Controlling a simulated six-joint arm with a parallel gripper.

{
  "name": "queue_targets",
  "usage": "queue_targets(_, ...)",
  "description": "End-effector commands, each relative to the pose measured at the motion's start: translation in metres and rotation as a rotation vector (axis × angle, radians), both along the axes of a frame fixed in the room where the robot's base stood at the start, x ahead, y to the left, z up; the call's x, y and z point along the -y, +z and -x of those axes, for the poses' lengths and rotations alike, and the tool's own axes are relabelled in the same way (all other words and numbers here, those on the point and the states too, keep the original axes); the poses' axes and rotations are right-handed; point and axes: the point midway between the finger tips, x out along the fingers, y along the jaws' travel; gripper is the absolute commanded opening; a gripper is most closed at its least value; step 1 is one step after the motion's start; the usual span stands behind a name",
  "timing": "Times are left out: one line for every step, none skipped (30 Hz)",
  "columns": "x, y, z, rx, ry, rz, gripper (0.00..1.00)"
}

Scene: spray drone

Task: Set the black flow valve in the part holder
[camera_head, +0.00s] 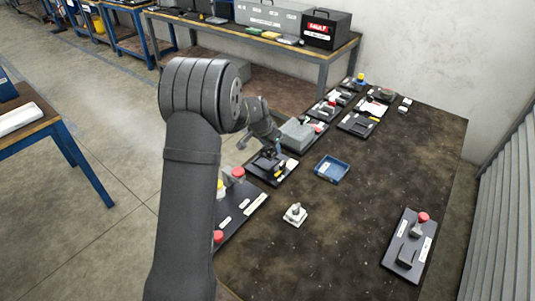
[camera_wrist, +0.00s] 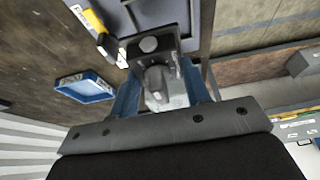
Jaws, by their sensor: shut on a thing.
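My gripper (camera_wrist: 158,76) points down over a dark station plate (camera_head: 286,176) at the left edge of the table. In the wrist view its blue fingers stand on both sides of a grey, rounded part, which seems to be the flow valve (camera_wrist: 157,90); its colour looks greyer than black here. The gripper is shut on it. Just past the fingertips, a dark block with a round disc (camera_wrist: 149,44) sits at the plate; it may be the part holder. I cannot tell whether the valve touches it. In the head view, my arm partly hides the gripper and held part.
A yellow-and-black tool (camera_wrist: 96,25) lies on the plate beside the block. An empty blue tray (camera_head: 331,169) and a small white fixture (camera_head: 295,214) stand on the table nearby. A plate with a red knob (camera_head: 408,246) lies at right. The table's middle is clear.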

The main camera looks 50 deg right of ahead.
Motion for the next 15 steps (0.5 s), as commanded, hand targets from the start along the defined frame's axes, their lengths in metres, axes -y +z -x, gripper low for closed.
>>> queue_targets(0.001, -0.004, -0.007, 0.001, 0.001, 0.0, 0.17)
queue_targets(0.001, -0.006, -0.009, 0.0, 0.0, 0.0, 0.17)
queue_targets(0.001, -0.007, -0.012, 0.001, -0.001, 0.0, 0.17)
queue_targets(0.001, -0.007, -0.013, 0.001, -0.001, 0.001, 0.17)
queue_targets(0.001, -0.008, -0.014, 0.001, -0.001, 0.001, 0.17)
queue_targets(0.001, -0.01, -0.014, 0.0, -0.001, 0.001, 0.17)
queue_targets(0.001, -0.013, -0.014, 0.0, -0.001, 0.0, 0.17)
queue_targets(0.001, -0.016, -0.014, -0.001, -0.001, -0.001, 0.17)
queue_targets(0.001, -0.021, -0.014, -0.001, 0.0, -0.002, 0.17)
queue_targets(0.001, -0.026, -0.014, -0.001, 0.0, -0.002, 0.17)
queue_targets(0.001, -0.03, -0.014, -0.001, 0.0, -0.002, 0.17)
queue_targets(0.001, -0.037, -0.014, -0.002, -0.001, -0.002, 0.17)
queue_targets(0.001, -0.041, -0.014, -0.002, -0.001, -0.002, 0.17)
queue_targets(0.001, -0.045, -0.014, -0.001, 0.0, -0.002, 0.17)
queue_targets(0.001, -0.048, -0.014, 0.0, -0.001, 0.0, 0.17)
